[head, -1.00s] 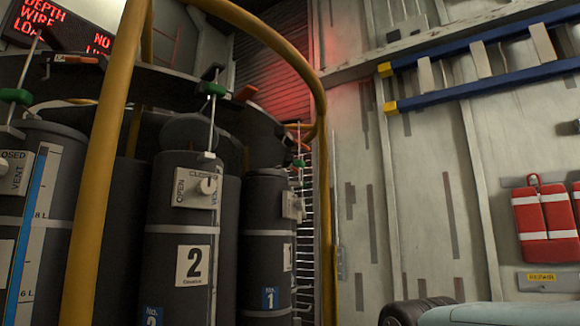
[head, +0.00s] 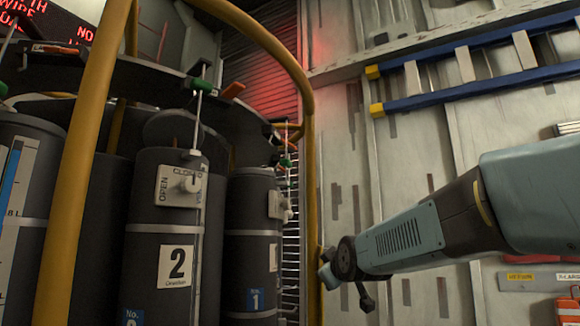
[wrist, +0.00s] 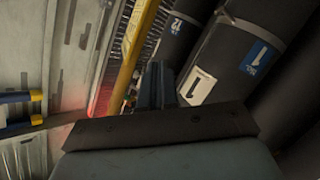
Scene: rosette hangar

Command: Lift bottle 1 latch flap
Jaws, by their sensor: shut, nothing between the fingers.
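Bottle 1 (head: 246,210) is a dark grey cylinder with a pale band and a blue No. 1 label, standing right of bottle 2 in the head view. A valve plate shows on its right side. Above it are a thin rod with a green clip (head: 286,163) and a small orange piece (head: 290,126); I cannot tell which part is the latch flap. Bottle 1 also fills the upper right of the wrist view (wrist: 229,60), with its labels tilted. My gripper (wrist: 156,84) is shut and empty in the wrist view, apart from the bottle as far as I can tell.
A yellow rail (head: 311,190) curves up just right of bottle 1, close to my arm's end; it also shows in the wrist view (wrist: 132,60). Bottle 2 (head: 165,235) stands left. A blue ladder (head: 470,92) hangs on the right wall.

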